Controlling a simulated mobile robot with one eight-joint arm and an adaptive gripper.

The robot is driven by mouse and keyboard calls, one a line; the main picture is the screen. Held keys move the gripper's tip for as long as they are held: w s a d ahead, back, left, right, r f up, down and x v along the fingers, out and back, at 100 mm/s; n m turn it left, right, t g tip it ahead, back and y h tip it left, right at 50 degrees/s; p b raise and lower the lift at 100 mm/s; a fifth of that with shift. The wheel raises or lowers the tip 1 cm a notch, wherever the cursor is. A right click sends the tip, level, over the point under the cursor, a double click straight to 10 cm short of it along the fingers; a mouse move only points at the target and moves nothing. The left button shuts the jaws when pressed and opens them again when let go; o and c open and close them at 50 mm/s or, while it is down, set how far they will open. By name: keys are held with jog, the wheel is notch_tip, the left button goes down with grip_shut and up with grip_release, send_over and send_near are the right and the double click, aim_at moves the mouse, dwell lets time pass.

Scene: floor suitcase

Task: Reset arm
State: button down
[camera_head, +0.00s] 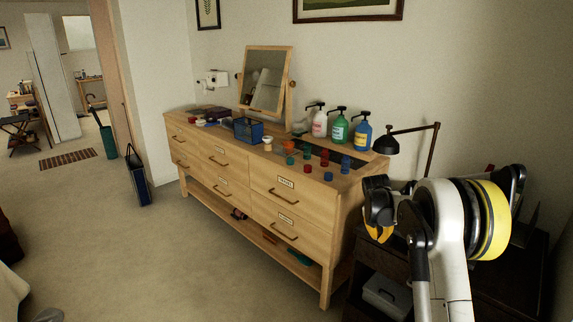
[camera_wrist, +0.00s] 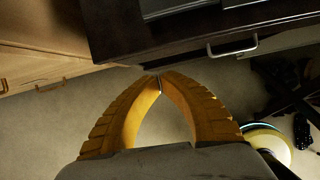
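My gripper (camera_wrist: 159,78) has two yellow ribbed fingers whose tips meet in the wrist view. It is shut with nothing between the fingers. In the head view my arm is folded at the right, and the gripper (camera_head: 379,233) hangs pointing down in front of the dark cabinet (camera_head: 388,262), beside the right end of the wooden dresser (camera_head: 330,228). In the wrist view the dark cabinet front (camera_wrist: 130,38) with a metal handle lies beyond the fingertips.
The dresser top holds a mirror (camera_head: 266,80), a blue basket (camera_head: 248,130), pump bottles (camera_head: 340,127) and several small coloured caps. A black desk lamp (camera_head: 385,144) stands behind my arm. A suitcase (camera_head: 137,180) stands on the floor at the left. The carpet (camera_head: 150,270) in front is clear.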

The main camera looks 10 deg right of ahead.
jog(key=s+a+r+m+t+y, duration=0.1)
jog(key=s+a+r+m, duration=0.55)
jog(key=s+r, duration=0.35)
jog(key=s+a+r+m+t+y, duration=0.1)
jog(key=s+a+r+m, duration=0.5)
jog(key=s+a+r, duration=0.3)
jog(key=s+a+f+m, duration=0.1)
jog(key=s+a+m, duration=0.1)
jog(key=s+m, duration=0.2)
jog(key=s+a+f+m+t+y, duration=0.1)
jog(key=s+m, duration=0.3)
jog(key=s, duration=0.6)
jog(key=s+a+m+t, duration=0.1)
jog(key=s+a+m, duration=0.3)
jog(key=s, duration=0.3)
jog(key=shift+f, duration=0.4)
jog(key=shift+m, duration=0.25)
